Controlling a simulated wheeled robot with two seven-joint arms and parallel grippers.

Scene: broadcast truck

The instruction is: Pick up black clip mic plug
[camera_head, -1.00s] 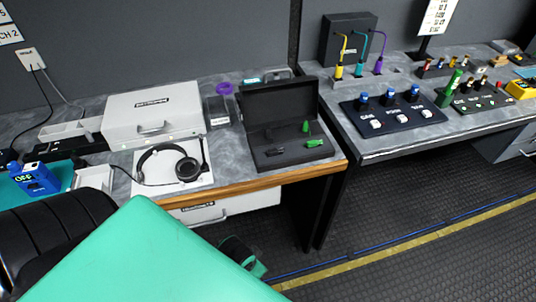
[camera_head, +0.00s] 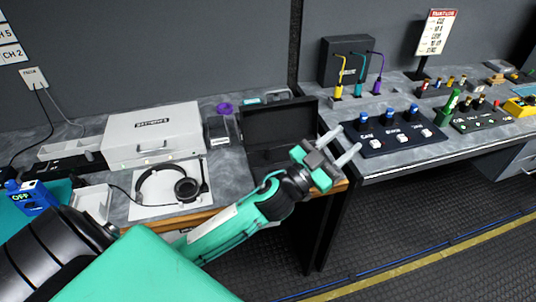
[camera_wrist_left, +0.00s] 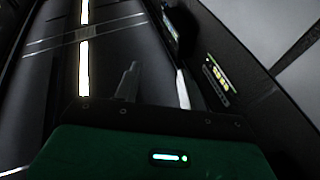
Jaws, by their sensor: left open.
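The open black case (camera_head: 280,125) stands on the near desk, its lid raised at the back. My left arm covers most of its tray, so I cannot make out the black clip mic plug or the green clips. My left gripper (camera_head: 346,141) is open and empty, above the case's right side and the desk corner, with its fingers pointing up and right. In the left wrist view its two fingers (camera_wrist_left: 156,84) stand apart with nothing between them. My right gripper is not in view.
Headphones (camera_head: 170,184) lie on a white sheet, with a white box (camera_head: 153,130) behind. Across a gap on the right, the other desk holds a blue-knobbed panel (camera_head: 392,136) close to my fingertips. A black box (camera_head: 347,60) with coloured cables stands behind.

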